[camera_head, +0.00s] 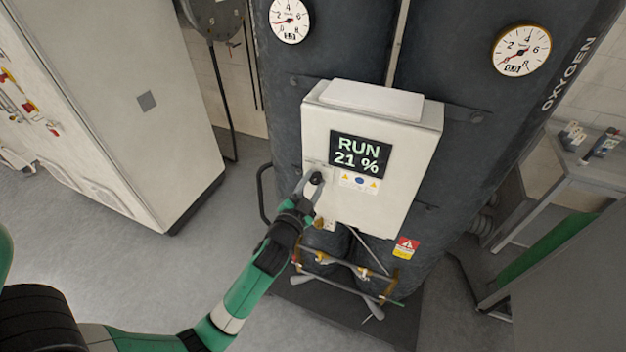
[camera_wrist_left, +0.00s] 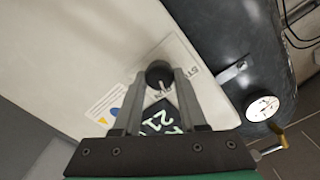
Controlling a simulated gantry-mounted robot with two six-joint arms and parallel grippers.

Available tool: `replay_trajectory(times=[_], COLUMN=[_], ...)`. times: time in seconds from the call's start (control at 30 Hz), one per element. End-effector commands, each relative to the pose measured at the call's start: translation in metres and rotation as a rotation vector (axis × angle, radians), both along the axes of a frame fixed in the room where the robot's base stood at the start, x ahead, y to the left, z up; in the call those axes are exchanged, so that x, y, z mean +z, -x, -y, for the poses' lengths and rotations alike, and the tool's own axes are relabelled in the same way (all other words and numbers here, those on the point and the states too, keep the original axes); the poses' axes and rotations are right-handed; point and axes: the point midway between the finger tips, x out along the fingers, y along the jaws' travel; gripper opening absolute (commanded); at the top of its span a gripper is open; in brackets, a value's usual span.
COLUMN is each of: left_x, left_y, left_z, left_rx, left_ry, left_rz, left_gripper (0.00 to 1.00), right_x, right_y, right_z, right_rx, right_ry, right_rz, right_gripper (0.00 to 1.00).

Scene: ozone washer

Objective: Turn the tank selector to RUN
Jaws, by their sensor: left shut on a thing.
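The tank selector is a small round black knob (camera_head: 317,178) low on the left of the white control box (camera_head: 400,205). The box's dark display (camera_head: 360,154) reads "RUN 21 %". My left gripper (camera_head: 312,183) is at the knob, with its fingers shut on it. In the left wrist view the knob (camera_wrist_left: 159,74) sits between the two grey fingertips of my left gripper (camera_wrist_left: 160,78). A label plate (camera_wrist_left: 190,55) lies behind the knob; its lettering is partly covered and hard to read. My right gripper is not in view.
Two dark tanks (camera_head: 480,110) with round gauges (camera_head: 521,50) stand behind the box. Brass valves and pipes (camera_head: 350,272) sit below it. A pale cabinet (camera_head: 120,90) stands at left, and a bench (camera_head: 575,175) at right. Grey floor (camera_head: 215,235) is clear at left.

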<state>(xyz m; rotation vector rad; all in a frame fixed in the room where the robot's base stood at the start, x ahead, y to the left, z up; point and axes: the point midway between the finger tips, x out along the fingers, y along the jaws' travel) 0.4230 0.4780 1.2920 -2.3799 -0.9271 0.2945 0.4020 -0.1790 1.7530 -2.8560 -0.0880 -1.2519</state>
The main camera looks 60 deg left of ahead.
Motion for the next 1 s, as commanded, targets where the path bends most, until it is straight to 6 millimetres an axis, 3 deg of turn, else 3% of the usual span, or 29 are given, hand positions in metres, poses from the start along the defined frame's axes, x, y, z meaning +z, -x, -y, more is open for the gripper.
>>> replay_trajectory(times=[0.3, 0.83, 0.87, 1.0], left_x=[0.0013, 0.0009, 0.0009, 0.0006], left_y=[-0.0004, -0.0004, -0.0004, -0.0004], left_z=[0.0004, 0.0005, 0.0005, 0.0003], left_rx=[-0.001, -0.001, -0.001, 0.000], left_ry=[-0.095, -0.113, -0.113, -0.112], left_rz=[-0.083, -0.100, -0.100, -0.100], left_gripper=[0.00, 0.00, 0.47, 0.71], right_x=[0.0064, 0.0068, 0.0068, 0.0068], right_y=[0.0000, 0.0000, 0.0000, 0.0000], right_z=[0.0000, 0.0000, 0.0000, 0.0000], right_rx=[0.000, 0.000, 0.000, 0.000], right_ry=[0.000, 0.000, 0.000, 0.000], right_rz=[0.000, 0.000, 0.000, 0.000], right_gripper=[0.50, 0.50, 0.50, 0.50])
